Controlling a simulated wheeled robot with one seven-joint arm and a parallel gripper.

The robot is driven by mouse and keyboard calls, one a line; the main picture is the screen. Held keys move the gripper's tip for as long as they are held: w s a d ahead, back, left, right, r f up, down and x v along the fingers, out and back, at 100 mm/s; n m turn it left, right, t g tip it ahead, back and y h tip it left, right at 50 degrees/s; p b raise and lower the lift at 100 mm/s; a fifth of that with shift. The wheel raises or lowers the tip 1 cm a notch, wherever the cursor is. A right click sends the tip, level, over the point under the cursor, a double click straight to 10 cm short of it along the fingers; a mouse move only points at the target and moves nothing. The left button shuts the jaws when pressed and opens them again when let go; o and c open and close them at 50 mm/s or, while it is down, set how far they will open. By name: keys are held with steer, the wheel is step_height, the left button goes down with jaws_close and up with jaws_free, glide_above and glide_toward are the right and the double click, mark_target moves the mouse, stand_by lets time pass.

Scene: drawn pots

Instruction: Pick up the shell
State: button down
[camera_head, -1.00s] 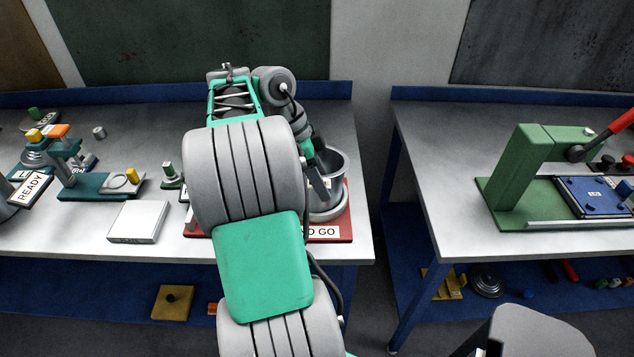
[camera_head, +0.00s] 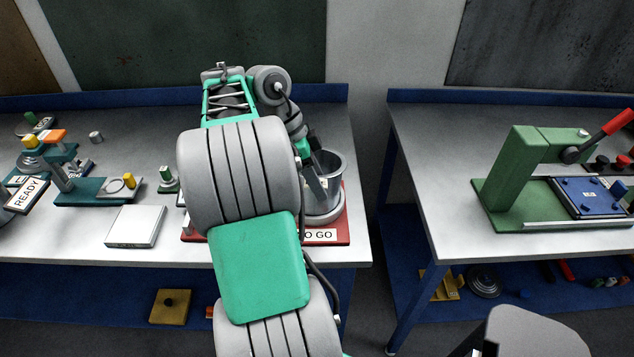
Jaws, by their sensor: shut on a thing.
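The shell appears to be the grey, open-topped cup (camera_head: 335,168) right of my arm. It stands over a round grey base (camera_head: 325,216) on a red board (camera_head: 342,235) whose label ends in "O GO". My gripper (camera_head: 318,186) is at the cup's left side, shut on its wall. My arm links hide much of the fingers, the cup's left side and most of the red board. I cannot tell whether the cup touches the base.
A white box (camera_head: 136,226), a small green-based post (camera_head: 168,180) and a teal fixture (camera_head: 95,190) stand left of my arm. A "READY" sign (camera_head: 27,194) is at far left. A green press (camera_head: 515,175) stands on the right table, across a gap.

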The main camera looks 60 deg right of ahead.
steer(key=s+a+r+p, duration=0.5)
steer(key=s+a+r, duration=0.4)
steer(key=r, duration=0.3)
steer(key=shift+s+a, duration=0.35)
steer(key=shift+s, duration=0.3)
